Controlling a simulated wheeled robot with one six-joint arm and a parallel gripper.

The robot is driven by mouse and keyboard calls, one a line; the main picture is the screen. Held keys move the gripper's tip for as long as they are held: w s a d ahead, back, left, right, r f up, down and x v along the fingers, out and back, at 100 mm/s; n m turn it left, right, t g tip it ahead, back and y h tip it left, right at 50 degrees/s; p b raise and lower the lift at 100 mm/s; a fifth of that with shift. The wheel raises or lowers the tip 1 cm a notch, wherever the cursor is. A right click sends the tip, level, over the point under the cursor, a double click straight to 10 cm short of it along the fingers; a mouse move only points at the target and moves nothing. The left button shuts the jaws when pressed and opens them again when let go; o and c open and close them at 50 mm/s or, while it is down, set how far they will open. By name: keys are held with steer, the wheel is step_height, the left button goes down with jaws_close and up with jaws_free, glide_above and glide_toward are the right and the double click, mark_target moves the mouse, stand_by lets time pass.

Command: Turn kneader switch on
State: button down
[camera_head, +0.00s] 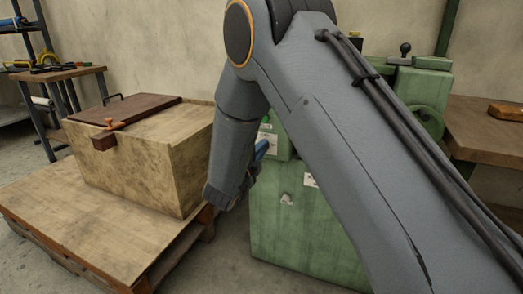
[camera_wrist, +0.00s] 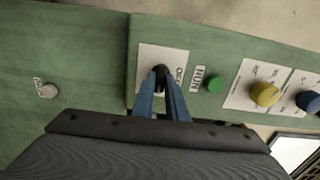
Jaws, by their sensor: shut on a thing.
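The kneader is the green machine (camera_head: 300,225) behind my arm in the head view; its green panel (camera_wrist: 90,60) fills much of the wrist view. A small dark switch (camera_wrist: 160,70) stands on a white plate with lettering that seems to read "OFF". My gripper (camera_wrist: 161,80) has its blue fingers closed on this switch. The fingers hide part of the switch, so its exact setting cannot be told. In the head view only a bit of a blue finger (camera_head: 262,148) shows beside my wrist, at the machine's front.
Right of the switch are a green button (camera_wrist: 215,84) marked "RUN", a yellow knob (camera_wrist: 264,94) and a blue knob (camera_wrist: 308,101). A pale round knob (camera_wrist: 48,91) is at left. A wooden crate (camera_head: 175,165) on a pallet (camera_head: 75,225) stands left of the machine.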

stand_by(0.3)
steer(key=c, duration=1.8)
jaws_free()
steer(key=shift+o, duration=0.2)
steer(key=p+v, duration=0.1)
steer(key=v, duration=0.6)
steer(key=shift+s, duration=0.4)
steer(key=shift+a, duration=0.1)
